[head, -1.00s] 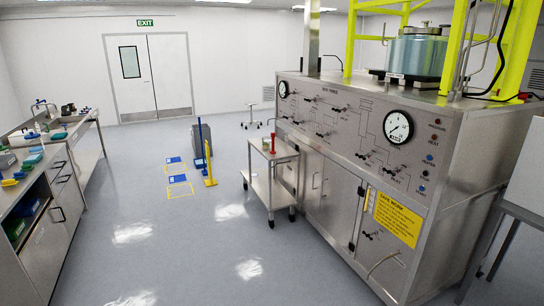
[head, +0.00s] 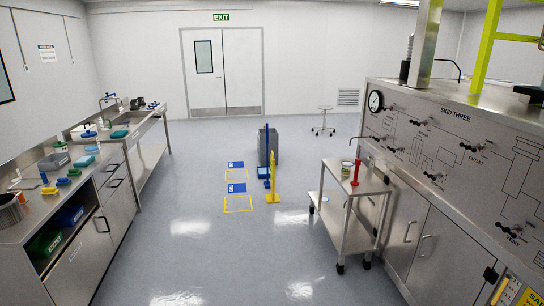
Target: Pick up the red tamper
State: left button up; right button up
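A small red upright object (head: 357,172), which looks like the red tamper, stands on the top shelf of a steel cart (head: 338,180) right of centre. It has a thin shaft and a wider foot, and is too small to make out finely. A small can (head: 346,167) stands just left of it. Neither of my grippers is in view.
A blue post (head: 267,160) and a yellow post (head: 273,183) stand on the floor near a grey bin (head: 267,145) and marked floor squares. A cluttered bench (head: 60,212) lines the left, a control panel skid (head: 455,165) the right.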

aim_at(358, 162)
jog(key=u, duration=0.05)
jog(key=i, duration=1.9)
jog(key=z, duration=0.1)
